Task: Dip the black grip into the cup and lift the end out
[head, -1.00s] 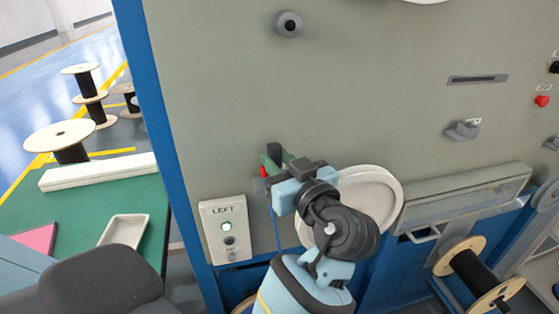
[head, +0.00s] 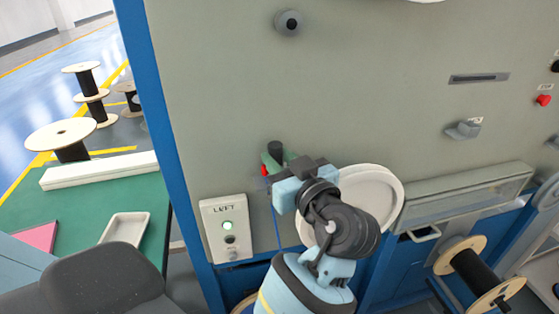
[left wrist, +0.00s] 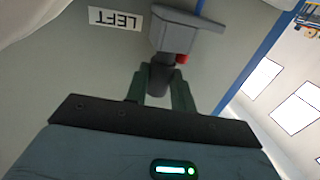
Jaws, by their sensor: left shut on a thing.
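The black grip (head: 275,152) is held between the dark green fingers of my left gripper (head: 274,163), close to the grey machine panel. In the left wrist view the fingers (left wrist: 160,88) are shut on the black grip (left wrist: 162,75). A small red part (left wrist: 182,59) is beside the grip, and a grey flanged piece (left wrist: 176,36) is just beyond it, apparently touching or overlapping it. I cannot tell whether that piece is the cup; no cup is clearly visible. A thin blue cord (head: 277,230) hangs below the gripper. My right gripper is not in view.
A switch box marked LEFT (head: 225,229) is left of my arm. A pale round disc (head: 384,190) is behind my wrist. A clear-fronted ledge (head: 465,200) and a black cable spool (head: 473,273) are at right. A green table (head: 95,210) is at left.

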